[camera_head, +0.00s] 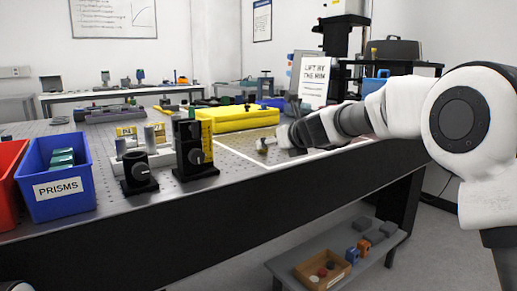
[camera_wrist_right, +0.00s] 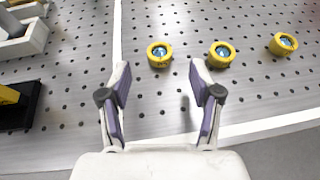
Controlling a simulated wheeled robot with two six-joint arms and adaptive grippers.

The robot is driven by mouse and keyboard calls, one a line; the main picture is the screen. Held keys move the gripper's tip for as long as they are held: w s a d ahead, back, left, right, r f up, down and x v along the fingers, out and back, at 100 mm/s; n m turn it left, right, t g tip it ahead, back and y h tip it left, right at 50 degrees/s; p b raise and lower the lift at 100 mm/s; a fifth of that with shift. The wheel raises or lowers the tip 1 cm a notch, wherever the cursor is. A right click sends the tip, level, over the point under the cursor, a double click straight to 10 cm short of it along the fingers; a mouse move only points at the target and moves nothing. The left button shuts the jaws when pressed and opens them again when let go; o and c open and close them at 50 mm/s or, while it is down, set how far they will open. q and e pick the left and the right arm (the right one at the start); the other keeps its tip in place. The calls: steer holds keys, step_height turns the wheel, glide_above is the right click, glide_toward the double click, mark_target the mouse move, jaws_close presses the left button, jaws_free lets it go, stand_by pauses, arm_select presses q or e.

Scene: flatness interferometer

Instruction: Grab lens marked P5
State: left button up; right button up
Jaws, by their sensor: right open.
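Three yellow-rimmed lenses lie on the perforated bench top in the right wrist view: a left lens (camera_wrist_right: 159,54), a middle lens (camera_wrist_right: 222,54) and a right lens (camera_wrist_right: 284,44). Any marks on them are too small to read, so I cannot tell which is P5. My right gripper (camera_wrist_right: 160,75) is open and empty, with the left lens ahead of the gap between its fingertips and the middle lens ahead and to the right. In the head view my right gripper (camera_head: 285,140) is low over the bench by a small yellow lens (camera_head: 265,144). My left gripper is not in view.
The bench (camera_head: 230,178) has a pale marked outline around the lens area. A blue PRISMS bin (camera_head: 60,190), black mounts with knobs (camera_head: 193,150) and a yellow case (camera_head: 235,117) stand to the left and behind. A "lift by the rim" sign (camera_head: 314,80) stands behind my right arm.

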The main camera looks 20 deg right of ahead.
steer(key=x, duration=0.6)
steer(key=shift+p, duration=0.35)
steer(key=shift+s, duration=0.2)
steer(key=shift+c, duration=0.3)
steer(key=c, duration=1)
